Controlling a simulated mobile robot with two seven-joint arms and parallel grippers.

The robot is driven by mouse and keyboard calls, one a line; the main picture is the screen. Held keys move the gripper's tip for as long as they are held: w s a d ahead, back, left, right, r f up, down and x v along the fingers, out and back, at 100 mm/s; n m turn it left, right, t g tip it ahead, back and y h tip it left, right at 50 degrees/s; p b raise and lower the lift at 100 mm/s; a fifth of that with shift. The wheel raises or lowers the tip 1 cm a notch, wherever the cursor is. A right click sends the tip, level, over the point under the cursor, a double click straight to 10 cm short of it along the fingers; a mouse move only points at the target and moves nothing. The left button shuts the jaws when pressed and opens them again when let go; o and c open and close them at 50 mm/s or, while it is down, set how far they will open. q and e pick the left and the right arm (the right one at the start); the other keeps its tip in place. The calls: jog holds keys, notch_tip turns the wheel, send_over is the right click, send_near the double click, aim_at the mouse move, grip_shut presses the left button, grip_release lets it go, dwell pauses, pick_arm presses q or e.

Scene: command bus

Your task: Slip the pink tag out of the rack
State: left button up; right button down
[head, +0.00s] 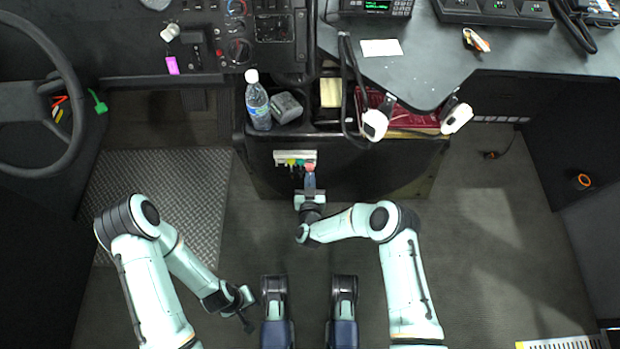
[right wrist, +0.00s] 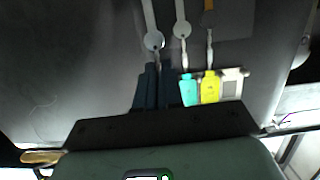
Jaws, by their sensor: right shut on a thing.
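The pale key rack (head: 283,154) is on the front of the dark console, with yellow, green and pinkish-red tags hanging in a row. The pink tag (head: 310,167) is at the right end. My right gripper (head: 310,178) is shut on it from below. In the right wrist view, the closed dark fingers (right wrist: 152,90) hide the pink tag, and a teal tag (right wrist: 188,90) and a yellow tag (right wrist: 210,87) hang beside them. My left gripper (head: 243,312) is low over the floor, away from the rack; its jaws are unclear.
A water bottle (head: 258,104) and a grey box (head: 286,107) stand in the console top above the rack. Black cables and white handsets (head: 374,124) hang to the right. Another magenta tag (head: 172,65) hangs on the dashboard. The floor around the arms is clear.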

jog(key=shift+s+p, duration=1.6)
jog(key=shift+s, duration=1.35)
